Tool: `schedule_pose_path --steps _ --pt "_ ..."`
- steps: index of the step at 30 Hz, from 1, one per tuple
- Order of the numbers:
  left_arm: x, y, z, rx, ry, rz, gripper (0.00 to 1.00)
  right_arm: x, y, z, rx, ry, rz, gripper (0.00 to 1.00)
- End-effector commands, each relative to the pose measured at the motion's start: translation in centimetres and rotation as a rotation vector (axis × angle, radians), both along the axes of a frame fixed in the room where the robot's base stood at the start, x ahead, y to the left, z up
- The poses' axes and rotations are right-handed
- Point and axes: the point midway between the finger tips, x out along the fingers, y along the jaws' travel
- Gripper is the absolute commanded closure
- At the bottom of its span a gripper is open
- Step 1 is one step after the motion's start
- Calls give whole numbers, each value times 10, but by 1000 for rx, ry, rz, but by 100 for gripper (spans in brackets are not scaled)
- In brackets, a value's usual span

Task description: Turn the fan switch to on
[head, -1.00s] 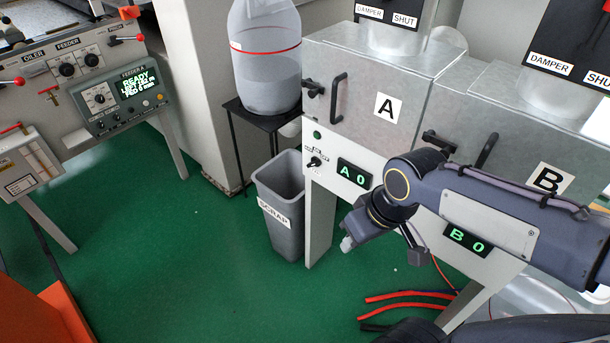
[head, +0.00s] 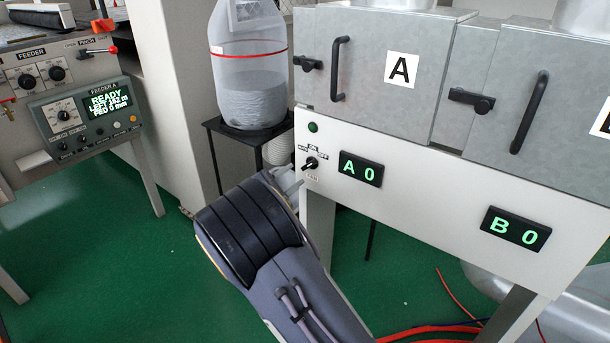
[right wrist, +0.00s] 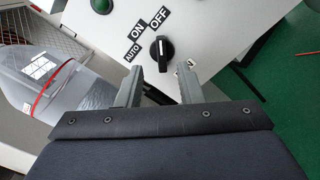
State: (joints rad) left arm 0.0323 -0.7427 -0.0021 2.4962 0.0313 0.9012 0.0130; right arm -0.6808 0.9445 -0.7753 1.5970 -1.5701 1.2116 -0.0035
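The fan switch (head: 311,163) is a black rotary knob on the white panel under door A, with AUTO, ON and OFF labels around it. In the right wrist view the knob (right wrist: 162,49) stands upright, its white mark towards the OFF label (right wrist: 159,17); the ON label (right wrist: 137,28) is left of that. My right gripper (head: 292,182) is just left of and below the knob in the head view. In the right wrist view my right gripper (right wrist: 162,74) is open and empty, its fingers short of the knob on either side. My left gripper is out of view.
A green lamp (head: 313,127) sits above the switch, and the A 0 display (head: 361,168) is right of it. A clear bottle (head: 248,75) on a black stand (head: 236,130) is close on the left. Door handles (head: 337,70) stick out above.

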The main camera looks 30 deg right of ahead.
Motion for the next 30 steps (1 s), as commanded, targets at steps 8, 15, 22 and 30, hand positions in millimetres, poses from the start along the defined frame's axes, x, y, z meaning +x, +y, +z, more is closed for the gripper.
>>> schedule_pose_path --steps 8,15,22,30 --pt "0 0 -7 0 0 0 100 16 -43 -1 4 -1 -5 66" --pt "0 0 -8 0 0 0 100 22 -57 0 4 -1 -4 66" --pt "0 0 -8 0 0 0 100 22 -57 0 5 1 -4 68" --pt "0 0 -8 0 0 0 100 22 -57 -1 6 1 -3 100"
